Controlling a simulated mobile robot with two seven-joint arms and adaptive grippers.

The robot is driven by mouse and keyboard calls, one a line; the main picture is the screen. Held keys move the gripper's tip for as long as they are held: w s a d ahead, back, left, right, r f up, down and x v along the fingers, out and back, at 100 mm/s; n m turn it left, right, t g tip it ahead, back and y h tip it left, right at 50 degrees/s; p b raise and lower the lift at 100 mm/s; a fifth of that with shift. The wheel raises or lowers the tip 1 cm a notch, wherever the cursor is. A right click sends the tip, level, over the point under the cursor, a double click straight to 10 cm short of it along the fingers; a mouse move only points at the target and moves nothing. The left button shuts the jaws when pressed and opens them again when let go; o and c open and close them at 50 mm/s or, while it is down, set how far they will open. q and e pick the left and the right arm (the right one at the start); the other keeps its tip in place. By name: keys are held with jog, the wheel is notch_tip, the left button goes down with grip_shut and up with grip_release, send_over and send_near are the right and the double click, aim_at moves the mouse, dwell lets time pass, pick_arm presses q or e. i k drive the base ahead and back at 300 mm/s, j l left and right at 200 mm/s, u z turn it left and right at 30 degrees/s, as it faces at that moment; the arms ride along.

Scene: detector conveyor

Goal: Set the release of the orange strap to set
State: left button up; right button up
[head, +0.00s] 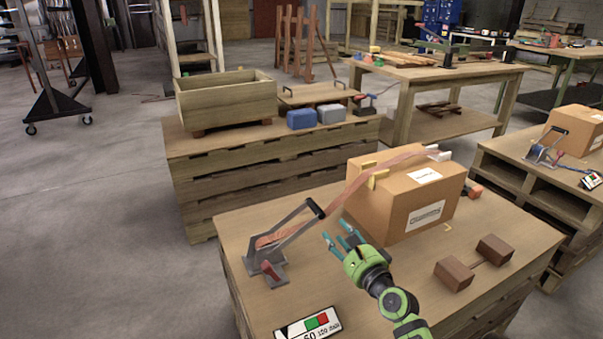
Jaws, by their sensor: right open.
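An orange strap (355,187) runs up from a grey metal ratchet (267,256) and over a cardboard box (406,197) on the near pallet-like table. The ratchet's lever is raised at a slant and ends in a black handle (315,208). My right gripper (338,239) is open and empty, with its teal fingers just right of the ratchet lever and in front of the box. It does not appear to touch either one. The exact release setting is too small to tell. My left gripper is not in view.
A gauge card (309,325) lies at the front edge. Another strapped box (577,128) stands on the right table. A wooden crate (226,97) stands behind. The tabletop between ratchet and gauge card is clear.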

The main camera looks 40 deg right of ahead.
aim_at(266, 266)
jog(key=k+j, duration=0.2)
jog(key=k, duration=0.3)
jog(key=k+j, duration=0.2)
jog(key=k, duration=0.25)
